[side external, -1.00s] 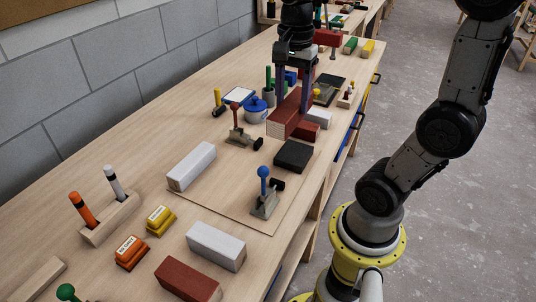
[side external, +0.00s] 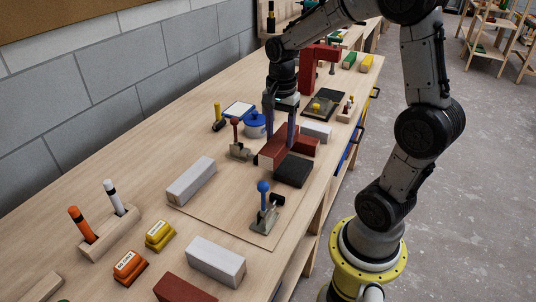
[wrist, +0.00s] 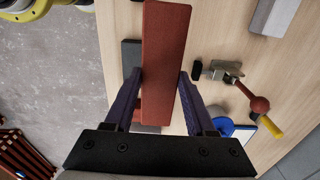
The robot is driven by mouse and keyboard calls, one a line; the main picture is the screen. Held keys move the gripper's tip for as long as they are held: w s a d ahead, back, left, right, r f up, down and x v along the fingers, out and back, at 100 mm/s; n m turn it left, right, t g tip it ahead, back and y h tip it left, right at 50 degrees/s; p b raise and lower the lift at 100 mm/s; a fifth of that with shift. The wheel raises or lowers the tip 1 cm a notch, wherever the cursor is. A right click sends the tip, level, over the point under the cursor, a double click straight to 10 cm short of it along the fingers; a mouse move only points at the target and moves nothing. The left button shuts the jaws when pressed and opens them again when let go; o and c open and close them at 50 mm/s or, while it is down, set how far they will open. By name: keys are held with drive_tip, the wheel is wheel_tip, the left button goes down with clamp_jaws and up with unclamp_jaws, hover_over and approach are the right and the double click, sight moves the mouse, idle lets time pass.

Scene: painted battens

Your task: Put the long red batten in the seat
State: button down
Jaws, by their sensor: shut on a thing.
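My gripper (side external: 280,133) is shut on the long red batten (side external: 272,153), a brick-red block with a paler end face. In the wrist view the batten (wrist: 165,50) runs lengthwise between the two blue fingers of my gripper (wrist: 161,82). In the side view it is above the far part of a thin wooden board (side external: 222,207), between a brown-knobbed clamp (side external: 238,148) and a black block (side external: 293,171). I cannot tell how high it is held. A blue-knobbed clamp (side external: 264,212) stands nearer on the board. I cannot clearly make out the seat.
A white block (side external: 191,181) lies on the board's left side, another white block (side external: 216,262) nearer. A blue pot (side external: 255,126) stands beyond the brown-knobbed clamp. A smaller red block (side external: 306,146) and a white block (side external: 316,131) lie right of the batten. The board's middle is clear.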

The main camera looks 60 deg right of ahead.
drive_tip(key=w+f, duration=0.1)
drive_tip(key=w+d+f, duration=0.1)
drive_tip(key=f, duration=0.1)
drive_tip(key=w+f, duration=0.1)
drive_tip(key=f, duration=0.1)
drive_tip(key=shift+w+d, duration=0.3)
drive_tip(key=shift+w, duration=0.05)
drive_tip(key=f, duration=0.3)
drive_tip(key=shift+w+d, duration=0.15)
drive_tip(key=shift+w, duration=0.15)
drive_tip(key=shift+f, duration=0.45)
